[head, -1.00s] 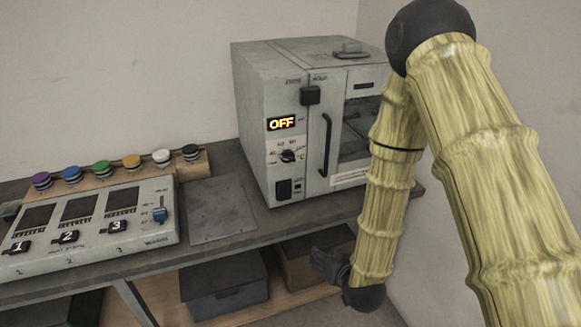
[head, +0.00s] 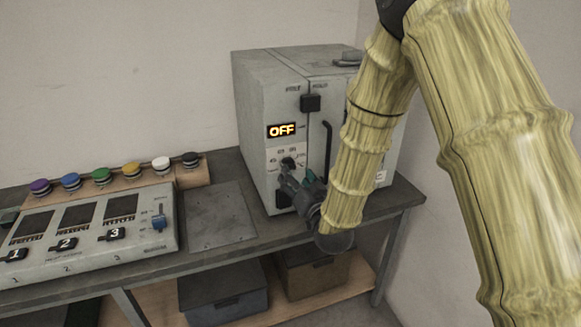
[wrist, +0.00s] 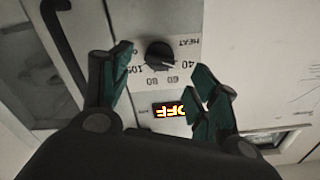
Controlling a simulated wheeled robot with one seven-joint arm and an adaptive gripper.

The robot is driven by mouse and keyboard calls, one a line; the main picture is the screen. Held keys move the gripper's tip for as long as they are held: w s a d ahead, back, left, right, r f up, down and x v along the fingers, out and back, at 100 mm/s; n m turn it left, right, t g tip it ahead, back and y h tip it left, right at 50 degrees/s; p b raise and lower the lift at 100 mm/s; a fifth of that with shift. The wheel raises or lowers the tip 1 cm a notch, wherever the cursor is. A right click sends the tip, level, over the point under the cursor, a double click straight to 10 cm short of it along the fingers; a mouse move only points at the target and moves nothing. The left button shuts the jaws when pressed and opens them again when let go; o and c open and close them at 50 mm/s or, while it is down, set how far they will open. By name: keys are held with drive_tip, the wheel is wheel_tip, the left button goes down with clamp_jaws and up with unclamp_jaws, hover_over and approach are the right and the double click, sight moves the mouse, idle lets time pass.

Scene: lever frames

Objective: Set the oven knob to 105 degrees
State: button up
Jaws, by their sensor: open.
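The oven (head: 255,110) is a grey box on the bench, with an orange display (head: 282,131) that reads OFF. The black oven knob (wrist: 159,54) is round, on a plate marked 40, 60, 80 and 105; in the head view the knob (head: 288,163) is just above my gripper. My gripper (head: 290,172) is in front of the oven's control panel. In the wrist view its green fingers (wrist: 158,70) are spread wide, one on each side of the knob, with no visible contact. The display shows upside down in the wrist view.
The oven door handle (head: 327,150) is just right of the panel, close to my forearm. A black switch (head: 311,103) sits above the display. A control box (head: 85,225) and several coloured buttons stand on the left. A flat plate (head: 217,215) lies on the bench.

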sight(290, 168)
drive_tip(key=shift+p+x, duration=0.55)
drive_tip(key=shift+x, duration=2.1)
drive_tip(key=c, duration=1)
